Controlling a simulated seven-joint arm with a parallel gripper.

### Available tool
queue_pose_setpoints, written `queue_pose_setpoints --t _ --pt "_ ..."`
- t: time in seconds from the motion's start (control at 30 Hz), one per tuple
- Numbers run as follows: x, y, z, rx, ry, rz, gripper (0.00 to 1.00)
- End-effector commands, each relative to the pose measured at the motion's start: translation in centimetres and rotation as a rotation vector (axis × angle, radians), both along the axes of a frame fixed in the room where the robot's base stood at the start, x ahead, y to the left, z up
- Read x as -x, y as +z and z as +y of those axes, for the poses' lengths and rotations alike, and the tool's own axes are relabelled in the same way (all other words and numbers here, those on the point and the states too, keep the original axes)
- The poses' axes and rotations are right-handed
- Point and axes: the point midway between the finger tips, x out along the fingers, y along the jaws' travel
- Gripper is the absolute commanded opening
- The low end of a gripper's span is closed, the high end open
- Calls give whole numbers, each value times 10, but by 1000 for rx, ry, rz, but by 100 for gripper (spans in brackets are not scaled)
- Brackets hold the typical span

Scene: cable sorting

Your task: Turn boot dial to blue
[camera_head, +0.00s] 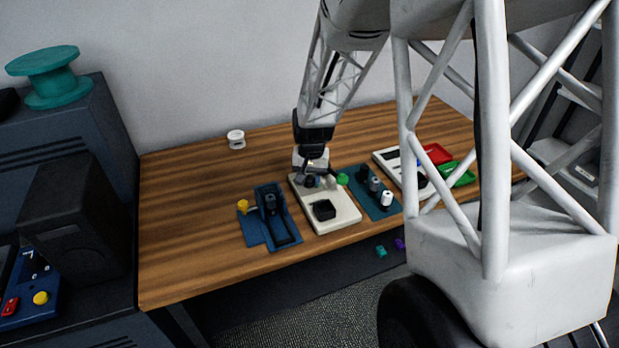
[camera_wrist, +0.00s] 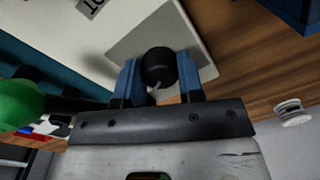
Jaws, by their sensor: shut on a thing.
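The boot dial is a black round knob (camera_wrist: 158,64) on a grey square plate (camera_wrist: 125,47) of a white panel (camera_wrist: 60,30). A pale mark shows at the knob's lower edge in the wrist view. The panel's label is cut off, with only "OT" readable. My gripper (camera_wrist: 158,78) is shut on the knob, one blue finger on each side. In the head view my gripper (camera_head: 310,180) is at the back end of the white panel (camera_head: 337,218), and the knob is mostly hidden there. I cannot tell which colour the dial points to.
A green ball (camera_head: 342,179) is close to the gripper; it also shows in the wrist view (camera_wrist: 18,104). A black square part (camera_head: 324,209) is on the panel's front. Blue fixtures (camera_head: 288,232) flank it. A white spool (camera_head: 236,139) stands at the back.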

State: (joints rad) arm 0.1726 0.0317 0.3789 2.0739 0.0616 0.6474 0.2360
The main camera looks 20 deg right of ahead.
Motion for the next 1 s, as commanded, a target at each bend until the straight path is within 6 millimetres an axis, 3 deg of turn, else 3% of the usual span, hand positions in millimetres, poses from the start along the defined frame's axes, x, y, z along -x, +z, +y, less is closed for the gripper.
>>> queue_pose_setpoints --t 0.3,0.33,0.5,1.0 --pt "0 1 0 0 -1 -1 11" --pt "0 1 0 0 -1 -1 37" --pt "0 0 0 0 -1 0 60" --pt "0 11 0 0 -1 -2 60"
